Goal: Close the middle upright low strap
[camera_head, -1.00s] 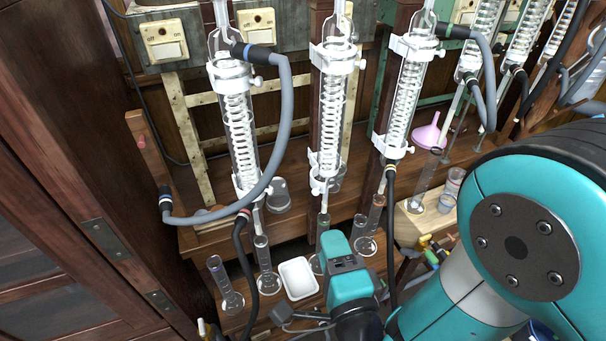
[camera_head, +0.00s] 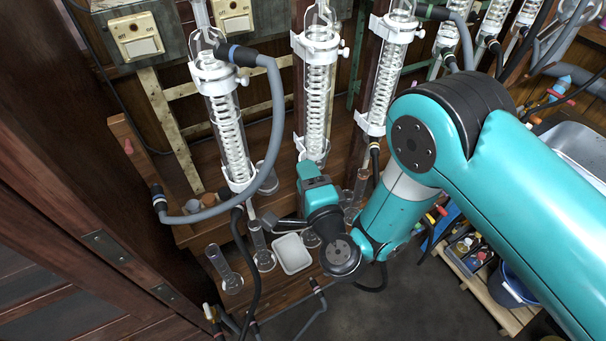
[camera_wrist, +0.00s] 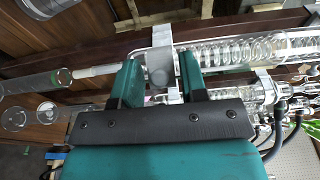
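The middle upright (camera_head: 318,95) is a glass condenser with a coil inside, standing on a dark wooden post. Its white upper strap (camera_head: 318,42) shows clearly. Its low strap is hidden behind my gripper (camera_head: 308,170) in the head view. In the wrist view, where the glass runs sideways, a white strap (camera_wrist: 162,38) with a round grey knob (camera_wrist: 158,72) lies between the two teal fingers of my gripper (camera_wrist: 160,82). The fingers stand apart on either side of it; contact is not clear. I cannot tell whether the strap is open or closed.
Coil condensers stand left (camera_head: 226,130) and right (camera_head: 388,75) of the middle one. A grey hose (camera_head: 277,120) loops off the left one. Below are a white tray (camera_head: 292,254) and glass cylinders (camera_head: 226,272). A sink (camera_head: 585,145) is at the right.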

